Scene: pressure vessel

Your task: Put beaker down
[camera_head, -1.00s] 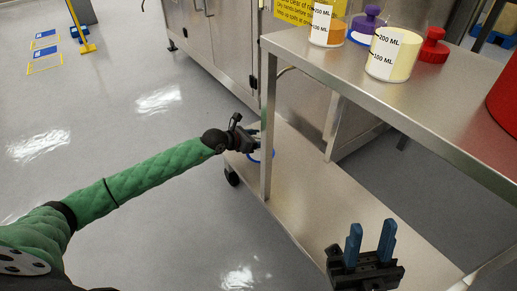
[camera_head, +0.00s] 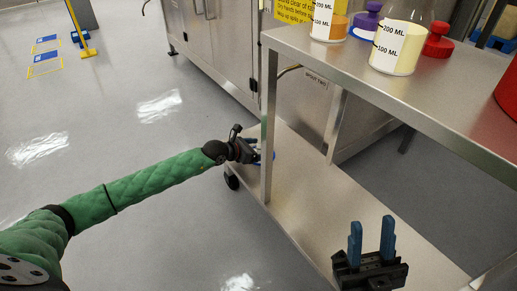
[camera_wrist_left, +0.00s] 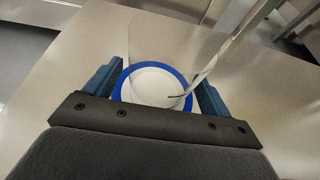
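A clear glass beaker (camera_wrist_left: 186,58) shows in the left wrist view, between the fingers of my left gripper (camera_wrist_left: 159,72). Its base overlaps a white round spot with a blue ring (camera_wrist_left: 128,88) on the lower shelf; contact with the shelf is hard to confirm. The fingers look spread, one on each side of the glass. In the head view, my left gripper (camera_head: 256,154) is low beside the cart's near left leg, and the beaker is hard to make out. My right gripper (camera_head: 372,241) is open and empty above the lower shelf (camera_head: 318,198).
The cart's upper shelf (camera_head: 330,55) overhangs the lower one. It holds a beaker of pale yellow liquid (camera_head: 404,63), one with orange liquid (camera_head: 338,28), a purple container (camera_head: 368,18) and a red one (camera_head: 438,42). The cart leg (camera_head: 268,130) stands close to my left gripper.

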